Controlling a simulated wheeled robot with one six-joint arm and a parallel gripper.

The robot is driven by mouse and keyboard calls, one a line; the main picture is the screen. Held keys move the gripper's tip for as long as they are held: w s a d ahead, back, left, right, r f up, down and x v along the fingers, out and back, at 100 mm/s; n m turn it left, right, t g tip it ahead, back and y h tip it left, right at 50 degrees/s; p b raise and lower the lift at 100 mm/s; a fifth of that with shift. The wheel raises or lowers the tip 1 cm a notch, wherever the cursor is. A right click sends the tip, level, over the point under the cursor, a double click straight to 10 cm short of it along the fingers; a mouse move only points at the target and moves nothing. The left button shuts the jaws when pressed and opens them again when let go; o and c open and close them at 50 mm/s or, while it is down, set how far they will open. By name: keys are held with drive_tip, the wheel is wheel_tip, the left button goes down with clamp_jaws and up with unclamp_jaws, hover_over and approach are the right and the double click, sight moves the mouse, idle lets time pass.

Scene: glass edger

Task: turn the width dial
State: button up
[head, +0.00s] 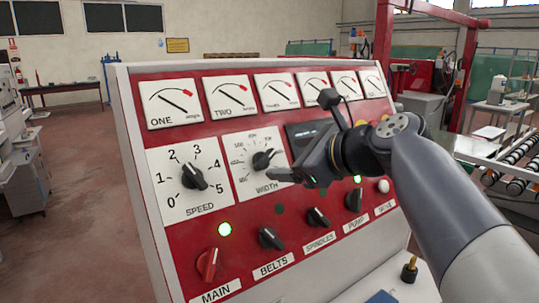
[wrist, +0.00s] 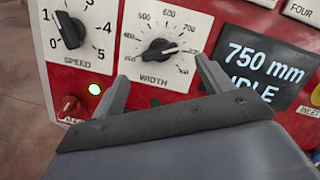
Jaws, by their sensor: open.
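The width dial (head: 262,161) is a black knob on a white scale plate in the middle of the red panel. In the wrist view the width dial (wrist: 159,50) shows whole, with its white pointer toward the right side of the scale. My gripper (head: 278,172) is in front of the panel, close to the dial's lower right in the head view. In the wrist view the two fingers of my gripper (wrist: 160,80) are apart, below the dial and to either side of it. Whether a finger touches the panel I cannot tell.
The speed dial (head: 194,176) is left of the width dial. A dark display (wrist: 262,65) to its right reads 750 mm and IDLE. Below are a red main switch (head: 209,264) and black belts (head: 270,238) and spindles (head: 318,217) switches. Gauges (head: 231,97) line the top.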

sight(268, 159)
drive_tip(key=p+x, duration=0.1)
drive_tip(key=x, duration=0.6)
drive_tip(key=shift+c, duration=0.5)
drive_tip(key=c, duration=0.9)
